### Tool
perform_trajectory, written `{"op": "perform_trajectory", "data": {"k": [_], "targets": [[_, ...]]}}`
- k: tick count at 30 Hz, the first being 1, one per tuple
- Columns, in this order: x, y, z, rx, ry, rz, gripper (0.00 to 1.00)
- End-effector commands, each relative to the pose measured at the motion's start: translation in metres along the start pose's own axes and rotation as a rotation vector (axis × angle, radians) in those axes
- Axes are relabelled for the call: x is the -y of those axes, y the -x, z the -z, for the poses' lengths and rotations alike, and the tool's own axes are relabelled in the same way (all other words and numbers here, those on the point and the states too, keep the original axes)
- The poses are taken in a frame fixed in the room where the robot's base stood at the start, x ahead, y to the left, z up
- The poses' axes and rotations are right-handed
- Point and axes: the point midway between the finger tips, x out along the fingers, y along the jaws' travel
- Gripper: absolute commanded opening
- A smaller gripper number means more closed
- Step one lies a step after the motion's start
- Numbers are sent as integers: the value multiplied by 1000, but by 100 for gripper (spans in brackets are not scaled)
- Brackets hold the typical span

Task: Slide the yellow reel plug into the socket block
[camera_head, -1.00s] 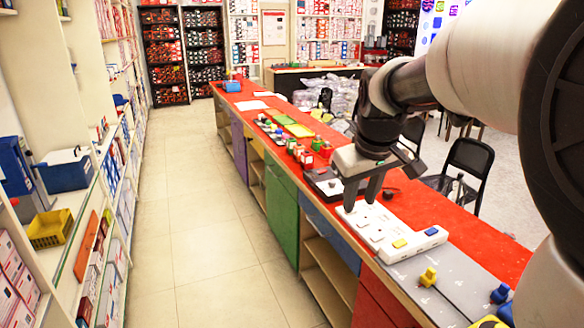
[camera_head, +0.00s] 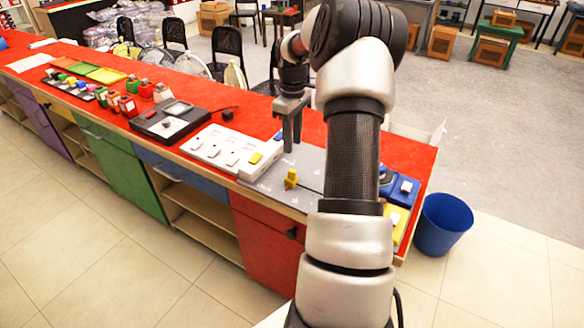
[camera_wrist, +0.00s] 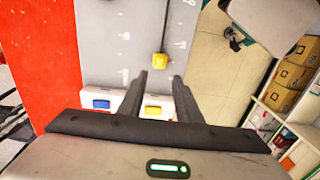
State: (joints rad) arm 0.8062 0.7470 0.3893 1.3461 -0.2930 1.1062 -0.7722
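The yellow plug (camera_head: 291,179) sits upright on the grey board (camera_head: 268,187), to the right of the socket block. My gripper (camera_head: 291,149) points down by the board, empty. In the wrist view my gripper (camera_wrist: 160,75) has its fingers apart, and the yellow plug (camera_wrist: 159,64) appears just beyond the tips. The yellow reel (camera_head: 396,221) is at the counter's right end, partly hidden by my arm.
A blue reel (camera_head: 402,186) stands behind the yellow one. A black device (camera_head: 170,120) and small coloured items lie left of the block. A blue bin (camera_head: 443,224) stands on the floor at the counter's right end. A black plug (camera_head: 227,114) lies behind the block.

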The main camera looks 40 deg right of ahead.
Motion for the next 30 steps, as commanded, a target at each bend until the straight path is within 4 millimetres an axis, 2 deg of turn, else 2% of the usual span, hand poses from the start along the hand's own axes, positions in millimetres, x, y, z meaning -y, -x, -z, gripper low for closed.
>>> {"op": "perform_trajectory", "data": {"k": [1, 9, 15, 21, 28, 29, 30], "targets": [[1, -13, 0, 1, 0, 4, 31], [1, -70, 0, 1, 0, 2, 31], [0, -99, 0, 0, 0, 1, 31], [0, -109, 0, -1, 0, 0, 31], [0, -110, 1, -1, 0, -1, 31], [0, -110, 1, -1, 0, -1, 30], [0, -110, 1, -1, 0, -1, 23]]}}
